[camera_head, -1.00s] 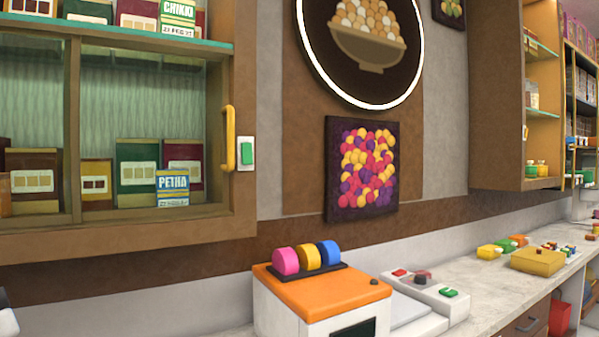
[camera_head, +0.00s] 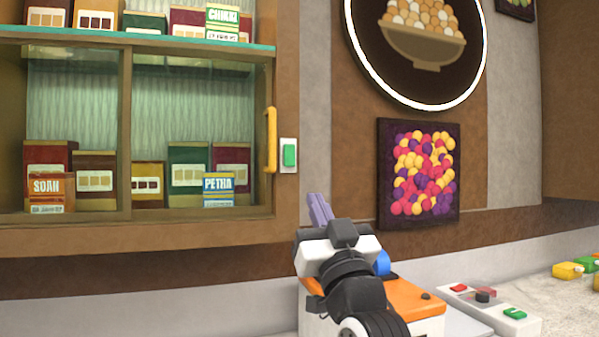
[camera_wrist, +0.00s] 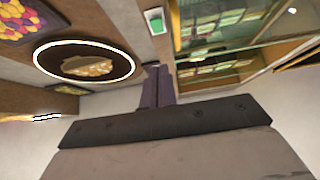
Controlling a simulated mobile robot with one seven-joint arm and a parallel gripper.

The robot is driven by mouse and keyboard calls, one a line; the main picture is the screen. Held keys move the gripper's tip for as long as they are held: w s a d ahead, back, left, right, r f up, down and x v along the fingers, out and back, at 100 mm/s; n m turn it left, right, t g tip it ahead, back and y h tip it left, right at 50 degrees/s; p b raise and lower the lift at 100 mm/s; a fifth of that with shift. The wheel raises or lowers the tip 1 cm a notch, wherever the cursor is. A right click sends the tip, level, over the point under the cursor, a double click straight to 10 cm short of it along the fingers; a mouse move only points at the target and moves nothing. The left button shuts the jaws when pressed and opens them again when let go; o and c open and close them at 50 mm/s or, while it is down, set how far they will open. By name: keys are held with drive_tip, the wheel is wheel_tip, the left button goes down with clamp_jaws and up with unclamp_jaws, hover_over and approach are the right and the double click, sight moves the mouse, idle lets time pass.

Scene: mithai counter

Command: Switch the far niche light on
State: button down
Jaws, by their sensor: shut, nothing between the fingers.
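A green rocker switch on a white plate (camera_head: 289,154) is set on the right side frame of the glass-fronted wall cabinet (camera_head: 150,238), beside its yellow handle (camera_head: 271,140). The switch also shows in the wrist view (camera_wrist: 155,21), at the top, ahead of the fingers. My gripper (camera_head: 319,208) is shut and empty, with purple fingers pointing up, below and right of the switch and apart from it. In the wrist view, the shut fingers (camera_wrist: 158,86) point toward the switch. I cannot tell which niche this switch serves.
An orange-topped machine (camera_head: 412,300) stands on the counter behind my gripper. A white panel with red and green buttons (camera_head: 490,305) lies to its right. A candy picture (camera_head: 418,173) and a round lit bowl sign (camera_head: 425,40) hang on the wall.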

sight(290, 161)
drive_tip(key=shift+w, duration=0.1)
drive_tip(key=p+x, duration=0.2)
drive_tip(key=x, duration=0.2)
drive_tip(key=f+p+x, duration=0.1)
drive_tip(key=p+x, duration=0.1)
drive_tip(key=x, duration=0.2)
drive_tip(key=w+p+x, duration=0.1)
drive_tip(key=p+x, duration=0.1)
drive_tip(key=x, duration=0.2)
drive_tip(key=shift+a+f, duration=0.2)
drive_tip(key=shift+f, duration=0.05)
drive_tip(key=shift+w+a+f, duration=0.2)
drive_tip(key=shift+w, duration=0.4)
drive_tip(key=shift+w+f, duration=0.15)
drive_tip(key=shift+w, duration=0.2)
drive_tip(key=shift+s+a, duration=0.1)
drive_tip(key=shift+s, duration=0.05)
